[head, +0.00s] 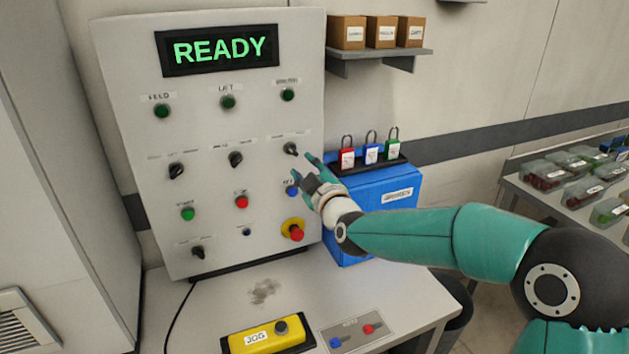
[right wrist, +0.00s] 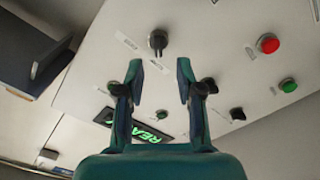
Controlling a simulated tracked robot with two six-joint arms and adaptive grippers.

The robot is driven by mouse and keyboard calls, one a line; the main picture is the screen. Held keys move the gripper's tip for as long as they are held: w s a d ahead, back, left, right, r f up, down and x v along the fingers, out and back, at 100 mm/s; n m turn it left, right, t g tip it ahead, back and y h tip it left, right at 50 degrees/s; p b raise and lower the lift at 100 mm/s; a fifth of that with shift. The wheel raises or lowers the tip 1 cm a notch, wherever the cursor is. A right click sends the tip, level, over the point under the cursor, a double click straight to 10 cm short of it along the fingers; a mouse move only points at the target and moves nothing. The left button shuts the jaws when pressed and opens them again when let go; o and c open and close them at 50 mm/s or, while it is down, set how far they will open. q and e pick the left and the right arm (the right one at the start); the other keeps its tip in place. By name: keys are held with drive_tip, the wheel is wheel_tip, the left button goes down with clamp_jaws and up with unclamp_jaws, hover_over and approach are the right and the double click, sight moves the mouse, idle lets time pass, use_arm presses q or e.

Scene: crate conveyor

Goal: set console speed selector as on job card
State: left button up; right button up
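The console (head: 125,75) is a pale upright panel with a lit green READY display (head: 219,49). Its middle row holds three black selectors: left (head: 176,171), middle (head: 236,159) and right (head: 291,149). Their labels are too small to read surely, so I cannot tell which is the speed selector. My right gripper (head: 308,166) is open in front of the panel, close to the right selector. In the right wrist view the open fingers (right wrist: 160,68) are empty, and a black knob (right wrist: 158,40) shows beyond their tips. I see no readable job card. My left gripper is out of view.
A red stop knob on yellow (head: 295,231) and a blue button (head: 292,190) sit near my right gripper. A blue box (head: 375,195) with padlocks stands right of the console.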

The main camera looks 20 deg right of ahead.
drive_tip(key=s, duration=0.5)
drive_tip(key=shift+d, duration=0.1)
drive_tip(key=shift+s+f, duration=0.1)
idle(0.5)
